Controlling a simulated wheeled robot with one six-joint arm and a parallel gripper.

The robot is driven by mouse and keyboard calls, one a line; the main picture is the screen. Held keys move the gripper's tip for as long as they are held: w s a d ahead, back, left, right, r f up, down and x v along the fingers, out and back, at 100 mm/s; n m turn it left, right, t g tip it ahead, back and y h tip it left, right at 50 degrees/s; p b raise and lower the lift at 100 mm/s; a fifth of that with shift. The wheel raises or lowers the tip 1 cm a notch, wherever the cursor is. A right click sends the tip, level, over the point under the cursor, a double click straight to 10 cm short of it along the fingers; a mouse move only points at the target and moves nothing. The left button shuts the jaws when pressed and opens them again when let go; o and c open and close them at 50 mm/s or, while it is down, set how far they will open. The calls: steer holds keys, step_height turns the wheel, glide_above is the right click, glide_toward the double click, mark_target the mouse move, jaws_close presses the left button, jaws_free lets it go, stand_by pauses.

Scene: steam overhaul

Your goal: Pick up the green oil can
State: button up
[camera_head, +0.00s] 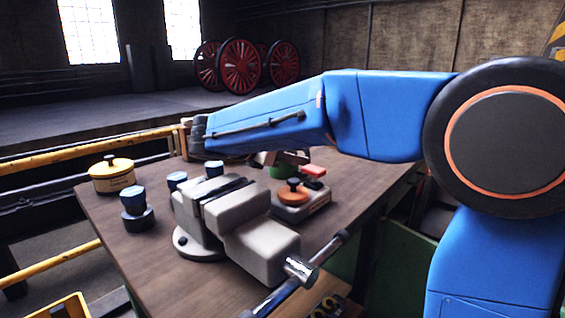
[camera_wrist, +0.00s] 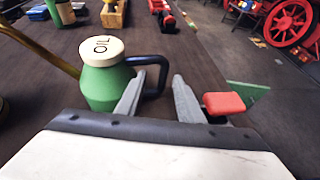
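The green oil can (camera_wrist: 98,88) stands upright on the workbench in the wrist view, with a cream lid marked OIL, a black handle on its right and a brass spout to its left. In the head view only a bit of green (camera_head: 284,171) shows under my arm; the rest is hidden. My gripper (camera_wrist: 160,84) is open at the can's right side. The black handle (camera_wrist: 158,68) appears between and just beyond the two fingertips. I cannot tell whether the fingers touch it.
A red-topped part (camera_wrist: 224,103) lies close to the right finger. A grey vise (camera_head: 250,232), an orange-knobbed block (camera_head: 300,203), blue-topped pieces (camera_head: 135,205) and a yellow-lidded tin (camera_head: 112,176) stand on the bench. Another green container (camera_wrist: 60,12) stands further back.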

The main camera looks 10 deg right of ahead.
steer(key=x, duration=0.5)
steer(key=shift+s+d+f, duration=0.1)
steer(key=shift+s+d, duration=0.05)
steer(key=shift+s, duration=0.1)
jaws_close()
